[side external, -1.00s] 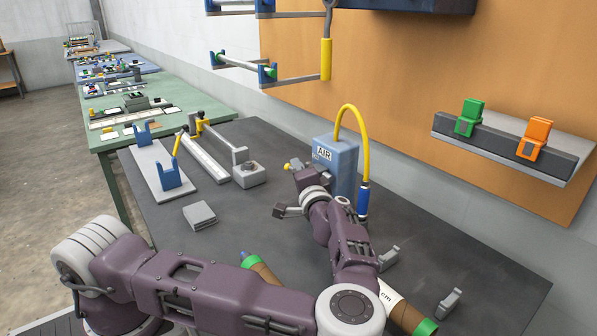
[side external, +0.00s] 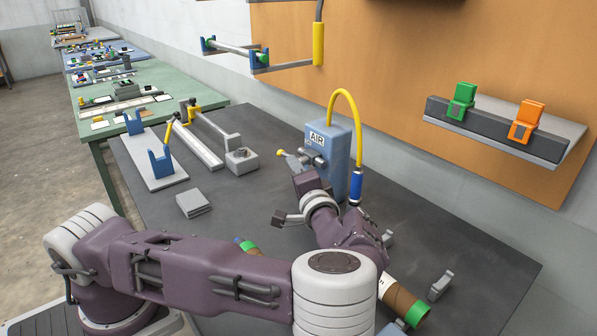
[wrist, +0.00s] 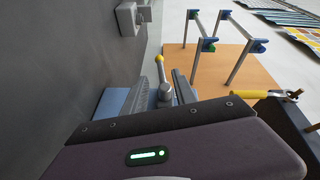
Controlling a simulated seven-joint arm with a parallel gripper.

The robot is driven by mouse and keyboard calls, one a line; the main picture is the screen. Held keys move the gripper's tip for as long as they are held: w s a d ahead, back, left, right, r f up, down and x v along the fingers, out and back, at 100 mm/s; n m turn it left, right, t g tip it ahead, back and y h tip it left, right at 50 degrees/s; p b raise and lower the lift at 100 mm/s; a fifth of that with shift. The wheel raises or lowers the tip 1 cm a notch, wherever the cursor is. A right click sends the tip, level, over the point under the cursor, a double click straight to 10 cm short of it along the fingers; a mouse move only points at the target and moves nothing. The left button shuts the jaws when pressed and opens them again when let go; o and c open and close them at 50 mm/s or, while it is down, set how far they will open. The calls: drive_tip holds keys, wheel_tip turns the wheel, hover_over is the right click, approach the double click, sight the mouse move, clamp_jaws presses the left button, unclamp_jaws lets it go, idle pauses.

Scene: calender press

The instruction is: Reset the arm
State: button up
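The blue AIR box (side external: 341,170) stands on the dark bench with a yellow hose (side external: 345,95) looping from its top. A lever with a yellow knob (side external: 281,152) is at the front of the box; it also shows in the wrist view (wrist: 160,60). My gripper (side external: 312,160) is close in front of the box at the lever. In the wrist view its two grey fingers (wrist: 167,88) stand apart with the lever between or just beyond them. I cannot tell whether they touch it. No held object shows.
A brown tube with green ends (side external: 402,300) lies partly behind my arm. A grey block (side external: 194,204) and a stand with blue brackets (side external: 152,165) are at left. Green and orange clips (side external: 461,100) sit on a wall shelf.

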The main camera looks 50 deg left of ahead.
drive_tip(key=shift+w+d+r, duration=0.1)
drive_tip(key=shift+d+r, duration=0.1)
drive_tip(key=shift+d, duration=0.2)
drive_tip(key=s+d+f+n+g+h, duration=0.15)
drive_tip(key=s+n+g+h, duration=0.25)
drive_tip(key=s+g+h, duration=0.65)
drive_tip(key=s+d+r+m+t+h, duration=0.1)
drive_tip(key=s+d+r+t+h, duration=0.1)
drive_tip(key=s+d+r+t, duration=0.3)
drive_tip(key=s+d+r+m+t+h, duration=0.1)
drive_tip(key=s+d+r+t+h, duration=0.2)
drive_tip(key=s+d+r+t, duration=0.2)
drive_tip(key=s+r, duration=0.3)
drive_tip(key=s, duration=0.3)
drive_tip(key=shift+s+d+r+h, duration=0.15)
drive_tip(key=shift+d+r+h, duration=0.05)
drive_tip(key=shift+r+h, duration=0.15)
